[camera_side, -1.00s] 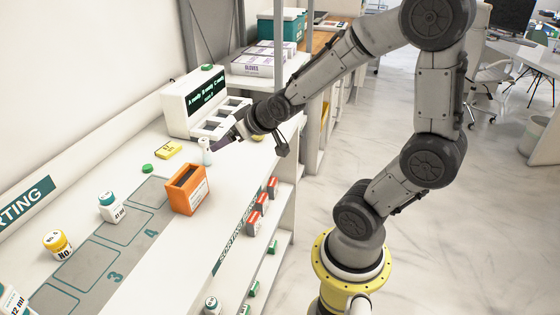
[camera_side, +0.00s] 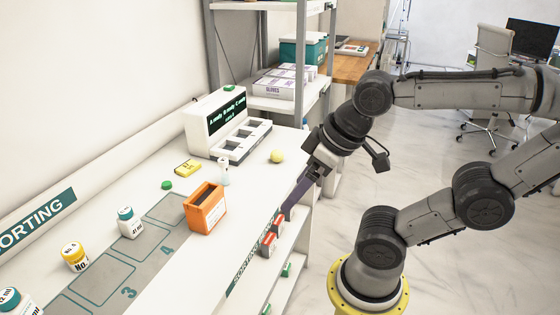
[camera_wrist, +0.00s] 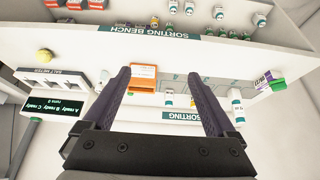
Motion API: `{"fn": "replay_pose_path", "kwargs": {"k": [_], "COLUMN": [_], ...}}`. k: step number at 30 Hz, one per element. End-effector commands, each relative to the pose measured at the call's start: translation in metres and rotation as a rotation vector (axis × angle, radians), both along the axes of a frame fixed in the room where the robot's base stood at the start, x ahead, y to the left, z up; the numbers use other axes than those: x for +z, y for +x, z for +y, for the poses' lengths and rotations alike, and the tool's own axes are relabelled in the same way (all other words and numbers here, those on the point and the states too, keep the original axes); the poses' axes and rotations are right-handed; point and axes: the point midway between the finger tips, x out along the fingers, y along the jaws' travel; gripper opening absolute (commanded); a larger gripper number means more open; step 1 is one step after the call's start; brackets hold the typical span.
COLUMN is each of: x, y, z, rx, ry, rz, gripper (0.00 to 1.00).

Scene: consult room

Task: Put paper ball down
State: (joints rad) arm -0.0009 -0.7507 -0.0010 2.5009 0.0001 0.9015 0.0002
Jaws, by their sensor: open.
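A pale yellow ball (camera_side: 277,156), which looks like the paper ball, rests on the white bench (camera_side: 200,262) to the right of the white machine with a dark screen (camera_side: 229,127). It also shows in the wrist view (camera_wrist: 44,55) at the far left, outside the jaws. My gripper (camera_side: 287,210) points downward at the bench's right edge, nearer the side camera than the ball and apart from it. In the wrist view its two dark fingers (camera_wrist: 159,75) are spread wide with nothing held between them.
An orange open box (camera_side: 206,209) stands left of my gripper. Red boxes (camera_side: 269,243) line the shelf below the gripper. Numbered mats (camera_side: 105,268) lie front left.

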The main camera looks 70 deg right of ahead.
Motion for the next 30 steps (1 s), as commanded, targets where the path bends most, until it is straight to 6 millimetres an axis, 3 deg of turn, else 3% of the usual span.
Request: {"fn": "replay_pose_path", "kwargs": {"k": [7, 10, 17, 24, 30], "x": [0.002, 0.019, 0.064, 0.079, 0.054], "y": [0.001, 0.011, 0.069, 0.15, 0.207], "z": [-0.002, -0.007, -0.039, -0.108, -0.192], "rx": [-0.099, -0.207, -0.56, -0.974, -1.285], "ry": [0.045, 0.082, 0.159, 0.191, 0.176], "rz": [-0.004, -0.046, -0.093, -0.11, -0.105], "gripper": [0.92, 0.92, 0.92, 0.92, 0.92]}}
